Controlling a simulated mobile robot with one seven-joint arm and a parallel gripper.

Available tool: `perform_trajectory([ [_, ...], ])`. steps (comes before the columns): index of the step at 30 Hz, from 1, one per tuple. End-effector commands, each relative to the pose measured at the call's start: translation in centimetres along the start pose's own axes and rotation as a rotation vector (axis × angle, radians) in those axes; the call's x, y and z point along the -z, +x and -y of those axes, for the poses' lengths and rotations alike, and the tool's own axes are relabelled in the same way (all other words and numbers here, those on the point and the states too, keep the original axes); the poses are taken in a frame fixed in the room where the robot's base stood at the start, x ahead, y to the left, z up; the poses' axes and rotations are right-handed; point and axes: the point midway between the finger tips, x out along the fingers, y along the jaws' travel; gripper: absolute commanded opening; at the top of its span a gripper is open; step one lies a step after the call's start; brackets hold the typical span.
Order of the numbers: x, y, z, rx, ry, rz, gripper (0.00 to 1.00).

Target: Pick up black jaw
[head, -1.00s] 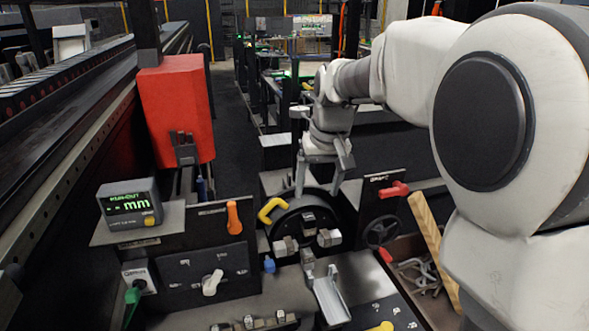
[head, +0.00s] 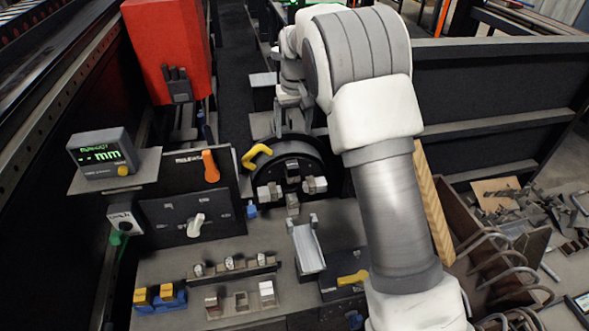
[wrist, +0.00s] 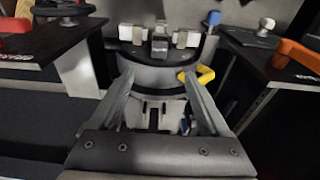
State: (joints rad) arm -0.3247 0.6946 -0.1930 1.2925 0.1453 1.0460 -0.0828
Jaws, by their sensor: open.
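A round black chuck (head: 304,148) carries several grey, blocky jaws, one at its left (head: 268,193) and one at its right (head: 315,185). They also show at the top of the wrist view (wrist: 155,50). More small jaw-like blocks stand in a rack (head: 240,309) on the front bench, including a dark reddish one (head: 212,303) and a pale one (head: 267,293). I cannot tell which piece is the black jaw. My gripper (head: 292,118) is behind the chuck, partly hidden by it. In the wrist view my gripper (wrist: 158,75) is open and empty, its fingers spread before the chuck.
A yellow handle (head: 257,155) curves beside the chuck. A grey metal channel (head: 308,248) lies on the bench. An orange handle (head: 210,166) and a display box (head: 102,154) stand left. A red block (head: 170,55) is behind. Bins of metal parts lie right.

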Motion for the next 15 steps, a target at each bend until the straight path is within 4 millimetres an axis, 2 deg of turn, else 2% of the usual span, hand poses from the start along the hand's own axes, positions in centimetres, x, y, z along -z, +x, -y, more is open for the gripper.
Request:
perform_trajectory([
  [9, -0.1, 7.0, -0.1, -0.002, 0.0, 0.005, 0.8],
  [15, 0.0, 9.9, -0.1, -0.001, 0.0, 0.002, 0.8],
])
